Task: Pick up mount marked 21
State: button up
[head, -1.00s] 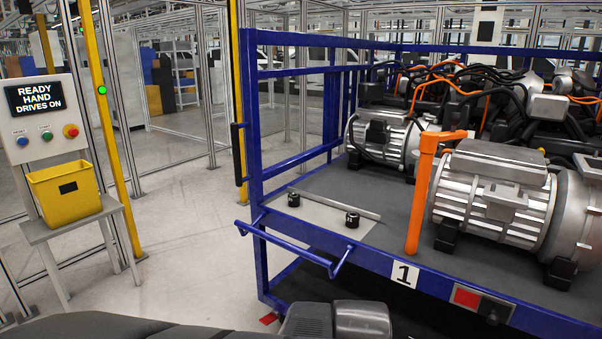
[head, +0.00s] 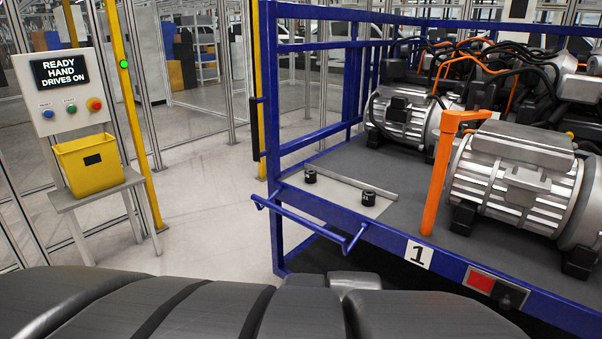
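Two small black round mounts lie on a light grey plate (head: 335,197) at the front left corner of the blue cart's deck. The left mount (head: 310,176) shows no readable mark. The right mount (head: 368,198) has a small light mark on its side, too small to read for certain. A grey bar lies behind them on the plate. Dark ribbed parts of my arm fill the bottom of the head view. My gripper's fingertips do not show.
The blue cart (head: 322,134) has a side rail and a protruding front handle (head: 310,222). An orange post (head: 440,175) and a large motor (head: 512,185) stand right of the plate. A yellow bin (head: 88,165) sits on a small table at left. Floor between is clear.

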aim_at(369, 197)
jog(key=i+z, duration=0.25)
jog(key=i, duration=1.1)
